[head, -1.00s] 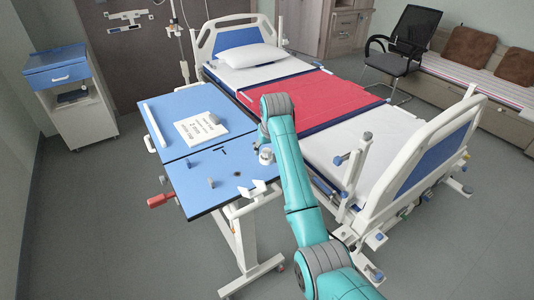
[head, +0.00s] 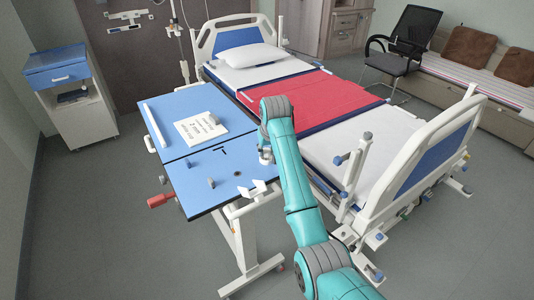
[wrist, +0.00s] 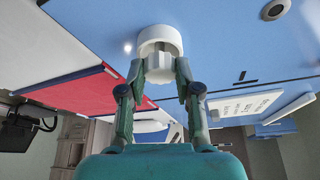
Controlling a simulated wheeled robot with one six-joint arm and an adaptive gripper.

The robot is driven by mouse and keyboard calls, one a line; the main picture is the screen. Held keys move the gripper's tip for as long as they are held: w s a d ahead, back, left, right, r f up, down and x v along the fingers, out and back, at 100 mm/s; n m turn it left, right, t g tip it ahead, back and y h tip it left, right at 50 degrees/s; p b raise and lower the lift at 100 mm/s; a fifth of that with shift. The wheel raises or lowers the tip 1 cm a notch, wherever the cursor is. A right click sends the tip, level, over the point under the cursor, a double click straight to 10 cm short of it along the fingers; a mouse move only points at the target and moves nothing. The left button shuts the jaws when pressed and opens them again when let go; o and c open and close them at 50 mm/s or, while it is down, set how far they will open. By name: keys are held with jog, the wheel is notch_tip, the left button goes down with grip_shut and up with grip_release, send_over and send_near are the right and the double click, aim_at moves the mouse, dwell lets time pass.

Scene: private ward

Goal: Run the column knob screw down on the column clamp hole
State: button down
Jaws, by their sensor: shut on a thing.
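My gripper (wrist: 161,78) is shut on the column knob screw (wrist: 160,72), a small pale grey piece between the fingertips in the wrist view. Directly beyond it is a white round collar (wrist: 160,39) on the blue table top, which looks like the column clamp. The knob appears lined up with the collar and at its opening. I cannot tell how far it sits in, and the hole itself is hidden. In the head view the white collar (head: 265,156) shows only partly beside my teal arm, near the table's bed-side edge.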

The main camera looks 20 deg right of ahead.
aim_at(267, 152)
jog(key=shift+r, duration=3.4)
